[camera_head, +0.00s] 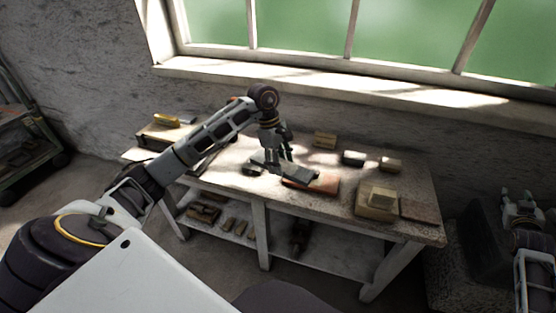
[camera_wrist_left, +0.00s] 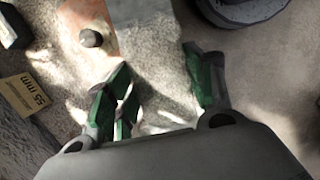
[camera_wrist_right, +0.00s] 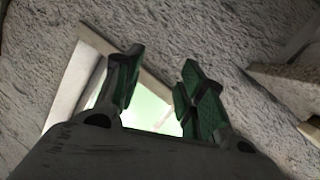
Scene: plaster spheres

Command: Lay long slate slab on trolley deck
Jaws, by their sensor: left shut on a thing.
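The long slate slab (camera_head: 299,173) is a flat grey piece, seen in the head view at the middle of the workbench, under my left gripper (camera_head: 279,154). The left gripper is shut on it. The gripper's fingers hide part of the slab, and I cannot tell whether it touches the bench. In the left wrist view my left gripper (camera_wrist_left: 162,88) has its green-padded fingers apart; the slab's outline is unclear there. My right gripper (camera_wrist_right: 158,80) is open and empty, away from the bench at the right. A dark wheeled trolley (camera_head: 32,150) stands at the far left.
The workbench (camera_head: 420,226) carries a reddish board (camera_head: 322,184), a pale block (camera_head: 378,199) and several small blocks. A window sill (camera_head: 330,82) runs behind. Floor is clear between trolley and bench.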

